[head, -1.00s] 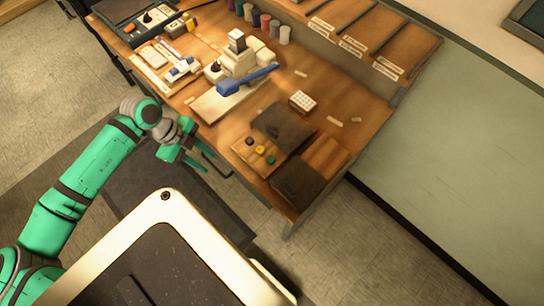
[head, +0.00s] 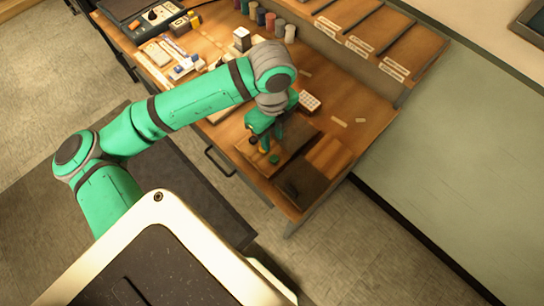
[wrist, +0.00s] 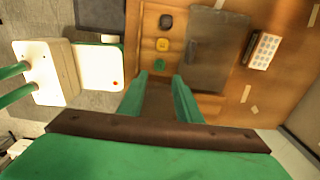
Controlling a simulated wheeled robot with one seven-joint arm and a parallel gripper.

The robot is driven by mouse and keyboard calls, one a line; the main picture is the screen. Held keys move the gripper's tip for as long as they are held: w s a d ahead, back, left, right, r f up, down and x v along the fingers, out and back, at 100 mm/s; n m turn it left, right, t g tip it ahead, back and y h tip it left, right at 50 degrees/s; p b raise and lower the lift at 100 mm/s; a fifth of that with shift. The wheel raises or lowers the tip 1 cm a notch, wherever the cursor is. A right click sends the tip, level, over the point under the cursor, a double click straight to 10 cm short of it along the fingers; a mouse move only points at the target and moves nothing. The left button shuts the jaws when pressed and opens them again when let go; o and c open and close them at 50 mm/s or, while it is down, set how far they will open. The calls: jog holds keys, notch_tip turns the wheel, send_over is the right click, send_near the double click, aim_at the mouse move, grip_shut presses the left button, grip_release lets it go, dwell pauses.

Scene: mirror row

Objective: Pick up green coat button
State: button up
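The green coat button (head: 274,160) lies on a wooden board at the near side of the workbench. In the wrist view the green button (wrist: 160,64) shows just beyond and between my fingertips. My gripper (wrist: 159,77) is open and empty, fingers pointing down at the board. In the head view my gripper (head: 263,142) hangs over the button row and partly covers it. A yellow button (wrist: 162,44) and a black button (wrist: 166,20) lie in line beyond the green one. I cannot tell the exact height of the fingertips above the board.
A dark flat piece (wrist: 215,50) lies close to the right of the buttons. A white block with a grid of dots (head: 309,101) stands farther right. A dark pad (head: 302,185) lies near the bench corner. Thread spools (head: 270,21) stand at the back.

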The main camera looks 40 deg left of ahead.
send_over(274, 159)
jog(key=f, duration=0.5)
jog(key=shift+w+a+f, duration=0.15)
jog(key=shift+a+f, duration=0.05)
jog(key=shift+a, duration=0.1)
jog(key=f, duration=0.3)
jog(key=shift+d+f, duration=0.3)
jog(key=shift+f, duration=0.85)
jog(key=shift+c, duration=0.3)
grip_shut()
